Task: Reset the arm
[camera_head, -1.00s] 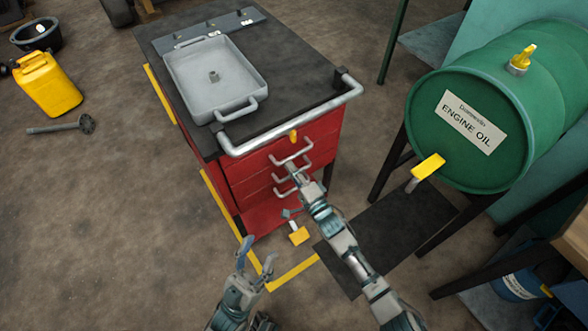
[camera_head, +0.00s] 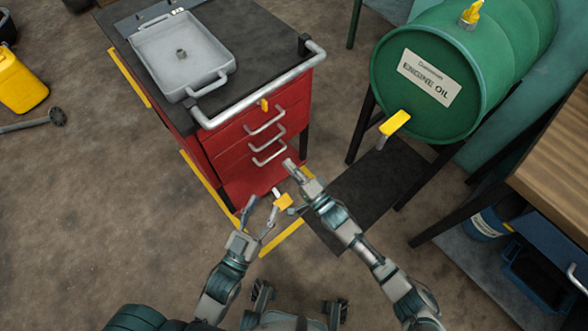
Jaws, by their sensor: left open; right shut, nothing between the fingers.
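My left gripper (camera_head: 262,213) is open in front of the red tool cart (camera_head: 222,158), low near its base. Nothing shows between its fingers. My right gripper (camera_head: 290,167) is shut and empty. It appears just below and right of the lowest drawer handle (camera_head: 268,154), with a visible gap. Both arms reach up from the bottom of the head view. A small yellow part (camera_head: 283,202) shows between the two grippers; whether either touches it, I cannot tell.
A grey tray (camera_head: 218,80) sits on the cart top. A green engine oil drum (camera_head: 435,85) with a yellow tap (camera_head: 395,122) stands at the right, above a dark mat (camera_head: 375,185). A wooden-topped bench (camera_head: 555,170) is far right.

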